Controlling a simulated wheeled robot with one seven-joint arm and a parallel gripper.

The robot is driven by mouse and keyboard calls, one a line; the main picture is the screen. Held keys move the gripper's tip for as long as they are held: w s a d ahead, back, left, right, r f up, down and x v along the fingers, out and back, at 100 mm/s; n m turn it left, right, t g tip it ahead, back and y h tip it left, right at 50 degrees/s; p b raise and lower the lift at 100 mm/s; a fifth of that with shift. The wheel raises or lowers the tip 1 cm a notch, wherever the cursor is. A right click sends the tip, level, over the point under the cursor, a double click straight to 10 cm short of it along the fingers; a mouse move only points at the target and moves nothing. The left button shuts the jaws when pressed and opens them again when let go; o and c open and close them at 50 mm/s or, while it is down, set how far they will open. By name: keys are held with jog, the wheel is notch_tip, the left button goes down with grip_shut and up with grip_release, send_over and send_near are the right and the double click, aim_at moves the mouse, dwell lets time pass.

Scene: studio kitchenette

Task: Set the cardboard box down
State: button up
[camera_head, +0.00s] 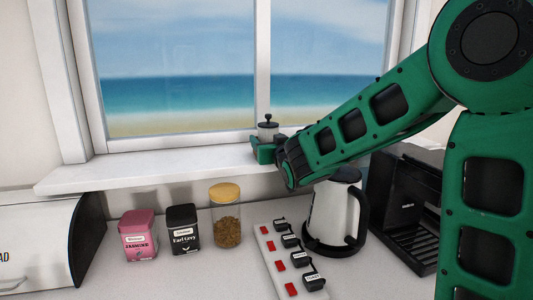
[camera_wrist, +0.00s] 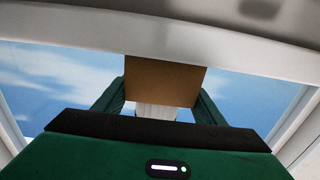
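The cardboard box (camera_wrist: 165,82) shows in the wrist view as a plain brown face between the two green fingers of my gripper (camera_wrist: 160,100). Both fingers lie close against its sides, and my gripper appears shut on it. In the head view my gripper (camera_head: 266,152) is at the window sill (camera_head: 170,168), near its right part. The box cannot be made out there. Whether it touches the sill cannot be told.
Below are a pink tin (camera_head: 138,236), a black tin (camera_head: 183,230), a yellow-lidded jar (camera_head: 226,217), a switched power strip (camera_head: 290,262), a kettle (camera_head: 334,212) and a black machine (camera_head: 405,205). The sill's left part is clear.

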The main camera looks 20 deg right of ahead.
aim_at(266, 124)
jog(key=c, duration=0.3)
jog(key=shift+r, duration=0.15)
jog(key=shift+r, duration=0.9)
jog(key=shift+a+r, duration=0.15)
jog(key=shift+r, duration=0.45)
jog(key=shift+a+r, duration=0.15)
jog(key=shift+r, duration=0.4)
jog(key=s+a+r, duration=0.2)
jog(key=a+r, duration=0.4)
jog(key=a, duration=0.4)
jog(key=shift+s+a+r, duration=0.25)
jog(key=shift+a+r, duration=0.1)
jog(key=shift+a, duration=0.05)
jog(key=shift+s, duration=0.1)
